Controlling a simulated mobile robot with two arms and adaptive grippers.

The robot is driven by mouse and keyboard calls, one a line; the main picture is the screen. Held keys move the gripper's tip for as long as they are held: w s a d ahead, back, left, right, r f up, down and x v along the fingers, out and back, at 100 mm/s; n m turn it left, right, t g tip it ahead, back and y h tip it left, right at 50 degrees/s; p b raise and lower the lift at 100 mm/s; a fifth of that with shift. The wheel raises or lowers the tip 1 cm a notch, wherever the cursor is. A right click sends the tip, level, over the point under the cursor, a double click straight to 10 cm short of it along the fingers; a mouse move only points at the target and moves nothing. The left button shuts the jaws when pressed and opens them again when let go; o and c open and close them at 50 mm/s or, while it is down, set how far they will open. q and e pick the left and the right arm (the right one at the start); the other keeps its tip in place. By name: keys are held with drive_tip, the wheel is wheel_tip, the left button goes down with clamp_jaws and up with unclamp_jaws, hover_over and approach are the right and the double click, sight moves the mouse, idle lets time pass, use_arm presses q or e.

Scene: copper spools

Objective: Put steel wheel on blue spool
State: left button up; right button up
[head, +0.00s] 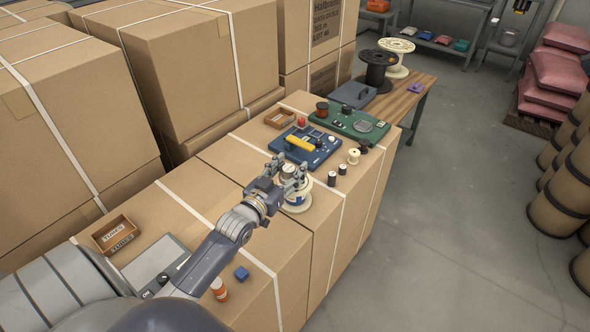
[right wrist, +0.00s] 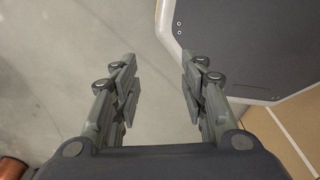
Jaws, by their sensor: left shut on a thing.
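My left gripper (head: 291,174) reaches in over the cardboard box top and is shut on the steel wheel (head: 288,169), a small silvery round piece partly hidden by the fingers. The blue spool (head: 297,203), with pale round flanges and blue winding, stands directly below the gripper, which covers part of it. The wheel appears over or close to the spool; I cannot tell if they touch. My right gripper (right wrist: 158,75) shows in the right wrist view, its fingers apart and empty above the grey floor.
A blue device with a yellow handle (head: 301,143) lies just behind the left gripper. Small dark spools (head: 332,178) and a cream spool (head: 353,156) stand to its right. A green board (head: 350,122) is farther back. A wooden tray (head: 116,234) is at the left.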

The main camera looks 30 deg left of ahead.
sight(292, 165)
use_arm(q)
drive_tip(key=w, duration=0.3)
drive_tip(key=shift+w+a+f, duration=0.1)
drive_tip(key=shift+w+a, duration=0.05)
drive_tip(key=shift+a, duration=0.05)
drive_tip(key=shift+w+f, duration=0.15)
drive_tip(key=shift+f, duration=0.2)
drive_tip(key=shift+f+p, duration=0.35)
drive_tip(key=shift+f, duration=1.1)
drive_tip(key=o, duration=1.2)
drive_tip(key=shift+f, duration=0.15)
drive_tip(key=shift+c, duration=0.2)
drive_tip(key=shift+s, duration=0.4)
drive_tip(key=s+b, duration=0.1)
drive_tip(key=s, duration=1)
drive_tip(key=shift+s+d+r, duration=0.15)
drive_tip(key=shift+d+r, duration=0.25)
drive_tip(key=shift+r, duration=0.05)
